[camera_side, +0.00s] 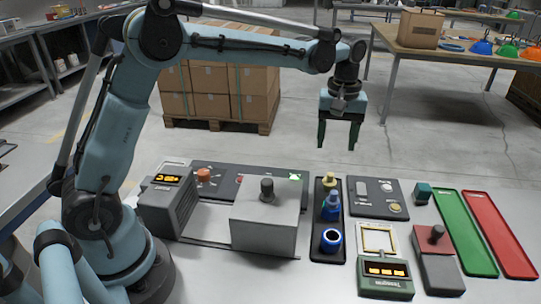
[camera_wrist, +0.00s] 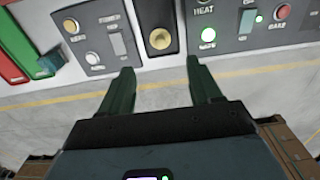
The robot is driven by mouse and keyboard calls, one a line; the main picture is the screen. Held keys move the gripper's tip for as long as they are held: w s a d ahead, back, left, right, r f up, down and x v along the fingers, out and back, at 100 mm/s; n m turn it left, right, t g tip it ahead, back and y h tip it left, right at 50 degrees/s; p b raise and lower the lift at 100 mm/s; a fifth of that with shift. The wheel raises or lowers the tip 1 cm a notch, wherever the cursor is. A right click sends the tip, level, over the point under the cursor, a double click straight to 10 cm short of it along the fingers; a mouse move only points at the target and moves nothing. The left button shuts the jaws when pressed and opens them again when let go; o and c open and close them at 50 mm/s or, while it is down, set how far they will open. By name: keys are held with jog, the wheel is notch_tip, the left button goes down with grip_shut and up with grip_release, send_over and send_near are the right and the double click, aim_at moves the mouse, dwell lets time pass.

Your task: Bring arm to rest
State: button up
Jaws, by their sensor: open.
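My gripper (camera_side: 337,146) hangs pointing down, high above the far edge of the white worktable (camera_side: 205,240). Its two dark green fingers are apart with nothing between them, and they also show apart in the wrist view (camera_wrist: 160,70). The fingers touch nothing. Below, a narrow black tray (camera_side: 328,250) holds a yellow piece (camera_side: 330,179), a blue bottle-shaped piece (camera_side: 331,206) and a blue ring (camera_side: 331,240). In the wrist view a brass-coloured round piece (camera_wrist: 160,39) lies in that tray's end, beyond the fingers.
A grey box with a knob (camera_side: 264,228), a display unit (camera_side: 168,207) and a switch panel (camera_side: 376,197) stand on the table. A teal cube (camera_side: 422,193) lies near the green tray (camera_side: 464,228) and red tray (camera_side: 499,232). Stacked cartons (camera_side: 215,90) stand behind. Air around the gripper is clear.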

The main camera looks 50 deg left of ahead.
aim_at(330, 174)
jog(key=shift+f, duration=4.25)
jog(key=shift+f, duration=0.8)
notch_tip(330, 174, up, 11)
notch_tip(330, 174, down, 12)
jog(key=shift+r, duration=0.2)
jog(key=r, duration=0.4)
jog(key=shift+s+d+r, duration=0.15)
jog(key=shift+d+r, duration=0.1)
jog(key=s+d+r+m, duration=0.6)
jog(key=s+d, duration=0.3)
jog(key=s, duration=0.1)
jog(key=s+d+r+m, duration=0.6)
jog(key=s+d, duration=0.3)
jog(key=s, duration=0.2)
jog(key=shift+d+m, duration=0.25)
jog(key=shift+m, duration=0.45)
